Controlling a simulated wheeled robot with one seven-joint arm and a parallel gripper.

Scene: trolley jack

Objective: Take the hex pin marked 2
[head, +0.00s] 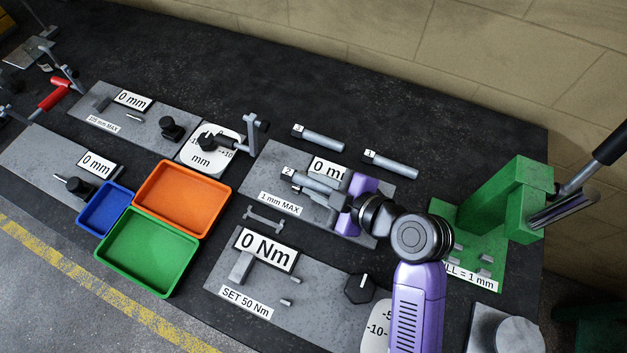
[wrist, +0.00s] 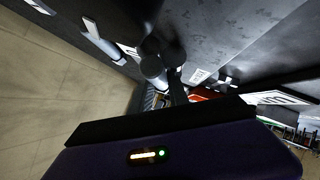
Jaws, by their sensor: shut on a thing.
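The hex pin marked 2 (head: 308,181) is a grey rod with a white number tag at its left end, over the plate labelled 1 mm MAX. My gripper (head: 328,196) is shut on it near its right part, with the purple body to the right. I cannot tell whether the pin touches the plate or is slightly raised. In the wrist view, my dark gripper edge fills the lower part, and a grey rod end (wrist: 154,70) shows beyond it; its number is not visible.
Two similar tagged pins, one at the back (head: 320,139) and one at right (head: 392,166), lie nearby. A green press (head: 490,205) stands at right. Orange (head: 182,186), green (head: 147,252) and blue (head: 104,209) trays sit at left. A plate labelled SET 50 Nm (head: 320,312) lies in front.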

